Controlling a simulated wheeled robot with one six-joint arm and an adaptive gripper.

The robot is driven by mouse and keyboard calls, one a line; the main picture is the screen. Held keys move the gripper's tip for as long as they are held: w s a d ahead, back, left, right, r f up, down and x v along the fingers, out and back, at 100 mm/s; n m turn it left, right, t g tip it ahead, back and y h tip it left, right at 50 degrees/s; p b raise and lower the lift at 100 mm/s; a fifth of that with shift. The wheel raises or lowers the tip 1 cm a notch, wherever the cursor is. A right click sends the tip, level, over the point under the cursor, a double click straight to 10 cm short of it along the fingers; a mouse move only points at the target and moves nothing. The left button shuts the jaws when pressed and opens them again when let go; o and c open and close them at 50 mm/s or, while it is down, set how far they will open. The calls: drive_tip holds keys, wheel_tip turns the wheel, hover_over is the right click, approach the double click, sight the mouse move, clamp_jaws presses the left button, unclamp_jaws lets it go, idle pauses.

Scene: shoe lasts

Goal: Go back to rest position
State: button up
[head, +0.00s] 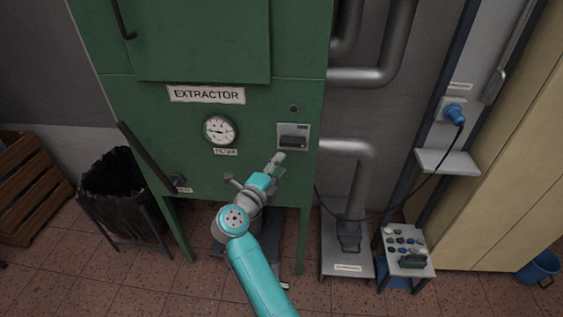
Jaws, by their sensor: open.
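My gripper (268,170) is at the end of my teal arm, in front of the green extractor (160,115). It is open, and I see nothing held in it. Its tip shows just below and left of a small grey panel with a dark slot (293,137) on the extractor's front. I cannot tell whether the gripper touches the extractor. My arm reaches up from the bottom middle of the head view and hides part of the extractor's lower edge.
A round gauge (220,131) sits left of the gripper. A black bin (122,192) and wooden crates (30,188) stand at left. Grey pipes (365,175), a low stand with small items (394,262) and a hanging black cable (440,172) are at right. Tiled floor is clear at lower left.

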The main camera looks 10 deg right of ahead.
idle(0.4)
drive_tip(key=s+d+f+n+t, duration=0.2)
drive_tip(key=s+d+n, duration=0.1)
drive_tip(key=s, duration=0.4)
drive_tip(key=s+d+f+n+t, duration=0.2)
drive_tip(key=s+d+f+n, duration=0.1)
drive_tip(key=s, duration=0.5)
drive_tip(key=s+d+f+n+t, duration=0.2)
drive_tip(key=s+d, duration=0.2)
drive_tip(key=s, duration=0.3)
drive_tip(key=s+a+f+n+g+y, duration=0.1)
drive_tip(key=s+n+y, duration=0.5)
drive_tip(key=s, duration=1.1)
drive_tip(key=s+a+f+n+g+y, duration=0.1)
drive_tip(key=s+n+y, duration=0.4)
drive_tip(key=s+n, duration=0.7)
drive_tip(key=s+a+g, duration=0.1)
drive_tip(key=s+g, duration=0.1)
drive_tip(key=s, duration=0.4)
drive_tip(key=shift+a+f+g+y, duration=0.15)
drive_tip(key=shift+a+g+y, duration=0.05)
drive_tip(key=shift+g+y, duration=0.2)
